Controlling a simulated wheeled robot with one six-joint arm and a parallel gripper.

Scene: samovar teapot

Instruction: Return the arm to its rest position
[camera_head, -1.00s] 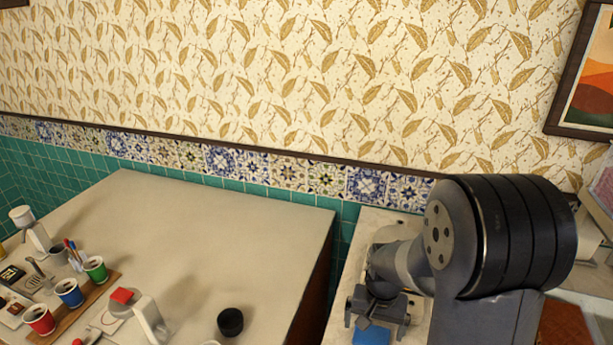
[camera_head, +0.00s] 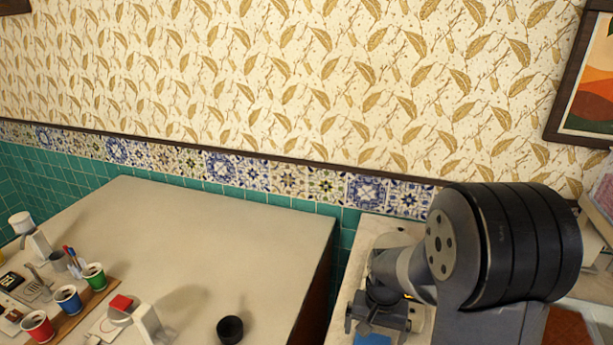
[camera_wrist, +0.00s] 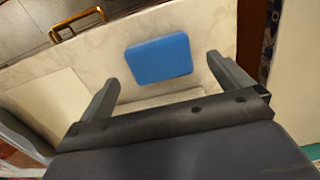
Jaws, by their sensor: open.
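My gripper (camera_wrist: 162,75) is open, its two fingers spread wide in the wrist view with nothing between them. A flat blue rectangular thing (camera_wrist: 159,59) lies on the pale marble-look counter (camera_wrist: 215,28) beyond the fingertips, apart from them as far as I can tell. In the head view my gripper (camera_head: 378,323) is at the lower right, over the counter (camera_head: 392,228), with the blue thing (camera_head: 372,340) partly cut off by the frame's bottom edge. My arm hides much of the right side.
A beige table (camera_head: 200,240) stands at the left. It bears a dark round cup (camera_head: 230,329), red (camera_head: 38,326), blue (camera_head: 68,298) and green (camera_head: 94,276) cups, and a white device with a red top (camera_head: 122,303). The table's middle is clear. A patterned wall (camera_head: 250,90) stands behind.

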